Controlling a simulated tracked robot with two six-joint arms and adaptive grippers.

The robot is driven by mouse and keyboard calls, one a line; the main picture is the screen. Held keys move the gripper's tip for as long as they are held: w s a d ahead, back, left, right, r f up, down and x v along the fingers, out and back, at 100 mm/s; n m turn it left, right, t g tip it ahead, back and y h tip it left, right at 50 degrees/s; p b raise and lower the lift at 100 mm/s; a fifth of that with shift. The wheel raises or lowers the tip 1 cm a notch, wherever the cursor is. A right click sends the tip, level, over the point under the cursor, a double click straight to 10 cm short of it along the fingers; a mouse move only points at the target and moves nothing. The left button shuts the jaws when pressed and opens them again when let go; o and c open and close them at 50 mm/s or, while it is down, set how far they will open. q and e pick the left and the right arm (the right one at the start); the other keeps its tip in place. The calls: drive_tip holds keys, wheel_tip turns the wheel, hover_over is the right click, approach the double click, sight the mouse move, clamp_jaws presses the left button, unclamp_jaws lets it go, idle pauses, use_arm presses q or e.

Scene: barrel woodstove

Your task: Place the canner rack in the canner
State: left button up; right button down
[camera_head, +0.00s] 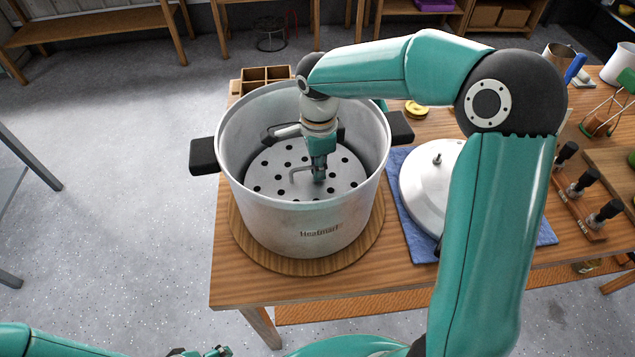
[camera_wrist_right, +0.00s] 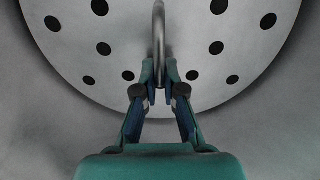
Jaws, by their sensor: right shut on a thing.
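The canner (camera_head: 268,222) is a large silver pot with black side handles, standing upright on a round wooden board. The canner rack (camera_head: 340,187) is a round metal plate with many holes and a bent wire handle. It lies within the canner's walls and looks about level; whether it touches the bottom I cannot tell. My right gripper (camera_head: 318,175) reaches down into the canner and is shut on the rack's handle. In the right wrist view, its fingertips (camera_wrist_right: 160,85) pinch the wire handle (camera_wrist_right: 158,40) above the rack (camera_wrist_right: 75,45). My left gripper (camera_head: 205,352) barely shows at the bottom edge.
A silver lid (camera_head: 425,190) lies on a blue cloth (camera_head: 400,215) right of the canner. A wooden divided box (camera_head: 265,75) stands behind the canner. A wooden holder (camera_head: 578,212) with black-topped items is at the right. Open floor (camera_head: 110,200) lies left of the table.

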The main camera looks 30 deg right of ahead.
sight(319, 183)
drive_tip(key=shift+f, duration=2.75)
drive_tip(key=c, duration=1.3)
unclamp_jaws()
wheel_tip(319, 183, up, 12)
drive_tip(key=shift+r, duration=0.1)
